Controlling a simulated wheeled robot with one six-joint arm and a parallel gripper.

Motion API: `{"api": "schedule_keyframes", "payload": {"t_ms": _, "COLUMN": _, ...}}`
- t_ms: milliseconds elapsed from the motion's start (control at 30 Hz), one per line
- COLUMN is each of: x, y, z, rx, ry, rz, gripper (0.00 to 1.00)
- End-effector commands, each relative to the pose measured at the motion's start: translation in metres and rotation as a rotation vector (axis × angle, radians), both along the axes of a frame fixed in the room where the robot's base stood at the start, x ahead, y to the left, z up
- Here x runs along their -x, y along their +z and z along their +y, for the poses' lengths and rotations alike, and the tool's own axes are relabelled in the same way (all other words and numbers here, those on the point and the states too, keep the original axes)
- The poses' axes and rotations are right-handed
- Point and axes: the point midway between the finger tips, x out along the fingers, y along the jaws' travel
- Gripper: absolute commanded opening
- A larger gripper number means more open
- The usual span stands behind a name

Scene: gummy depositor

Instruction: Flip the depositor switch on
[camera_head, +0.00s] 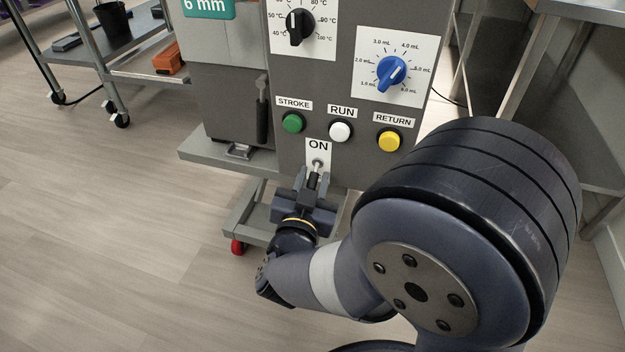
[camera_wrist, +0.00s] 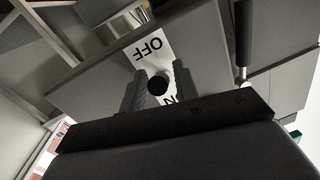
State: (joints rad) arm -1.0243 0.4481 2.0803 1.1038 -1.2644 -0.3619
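The depositor switch (camera_head: 317,166) is a small metal toggle on a white plate on the grey machine front, below the ON label (camera_head: 318,145). Its lever sticks out and shows below its base, with a dark tip. My gripper (camera_head: 312,179) is at the switch, its two fingers apart on either side of the tip. In the wrist view the round dark tip (camera_wrist: 157,86) lies between the fingers of my gripper (camera_wrist: 159,88). The OFF label (camera_wrist: 148,49) shows upside down there, and the ON label is partly covered. Contact with the tip cannot be made out.
Above the switch are a green STROKE button (camera_head: 293,122), a white RUN button (camera_head: 340,131) and a yellow RETURN button (camera_head: 389,140). A blue volume knob (camera_head: 391,72) and black temperature knob (camera_head: 299,25) sit higher. A metal cart (camera_head: 108,75) stands left; floor at left is clear.

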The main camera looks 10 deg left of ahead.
Motion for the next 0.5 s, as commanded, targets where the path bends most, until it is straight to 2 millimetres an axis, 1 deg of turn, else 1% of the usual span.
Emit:
{"api": "schedule_keyframes", "payload": {"t_ms": 33, "x": 0.0001, "y": -0.0001, "z": 0.0000, "rx": 0.000, "ry": 0.000, "rz": 0.000, "gripper": 0.25}}
{"api": "schedule_keyframes", "payload": {"t_ms": 67, "x": 0.0001, "y": -0.0001, "z": 0.0000, "rx": 0.000, "ry": 0.000, "rz": 0.000, "gripper": 0.22}}
{"api": "schedule_keyframes", "payload": {"t_ms": 333, "x": 0.0002, "y": -0.0002, "z": -0.0001, "rx": 0.000, "ry": 0.000, "rz": 0.000, "gripper": 0.00}}
{"api": "schedule_keyframes", "payload": {"t_ms": 500, "x": 0.0002, "y": 0.0001, "z": -0.0001, "rx": 0.000, "ry": 0.000, "rz": 0.002, "gripper": 0.00}}
